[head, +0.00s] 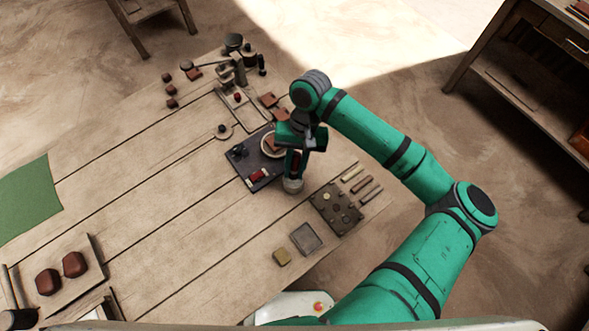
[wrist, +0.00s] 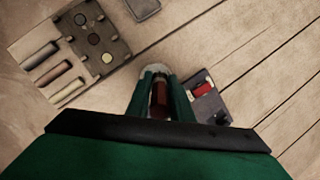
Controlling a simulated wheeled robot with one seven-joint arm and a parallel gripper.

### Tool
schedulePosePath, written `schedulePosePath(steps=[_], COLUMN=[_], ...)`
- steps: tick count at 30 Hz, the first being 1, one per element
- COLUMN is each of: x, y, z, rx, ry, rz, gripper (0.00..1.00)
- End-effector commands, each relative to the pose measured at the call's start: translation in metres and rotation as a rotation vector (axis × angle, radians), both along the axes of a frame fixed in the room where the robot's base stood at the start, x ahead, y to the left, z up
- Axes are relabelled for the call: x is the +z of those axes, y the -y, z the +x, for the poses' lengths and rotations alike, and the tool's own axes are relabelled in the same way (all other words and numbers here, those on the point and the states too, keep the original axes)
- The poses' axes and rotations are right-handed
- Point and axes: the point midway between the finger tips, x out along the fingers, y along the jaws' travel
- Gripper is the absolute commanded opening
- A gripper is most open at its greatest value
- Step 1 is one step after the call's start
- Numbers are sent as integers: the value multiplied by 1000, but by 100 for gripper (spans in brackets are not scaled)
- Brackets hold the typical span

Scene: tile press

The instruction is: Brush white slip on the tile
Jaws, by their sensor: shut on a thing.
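My gripper (head: 294,165) is shut on the dark red handle of the brush (wrist: 158,99), which shows between the fingers in the wrist view. The brush's tip is hidden. Below the fingertips is a small pale pot (head: 293,185), whose whitish rim shows past the fingers in the wrist view (wrist: 156,70). I cannot tell whether the tip is inside it. A reddish-brown tile (head: 273,143) appears to lie on a pale round plate (head: 265,149), partly hidden by my arm. The plate stands on a dark mat (head: 241,158) just left of my gripper.
A red block (head: 258,175) lies on the mat. A dark palette with round wells (head: 335,207) and several bars (head: 361,183) lie to the right. The table's middle left is clear.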

Motion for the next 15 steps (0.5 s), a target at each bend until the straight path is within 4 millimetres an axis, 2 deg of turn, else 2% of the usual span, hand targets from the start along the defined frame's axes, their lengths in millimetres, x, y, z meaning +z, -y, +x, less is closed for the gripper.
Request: schedulePosePath(steps=[15], x=[33], y=[0], z=[0], rx=[1], ry=[1], rz=[0], gripper=[0])
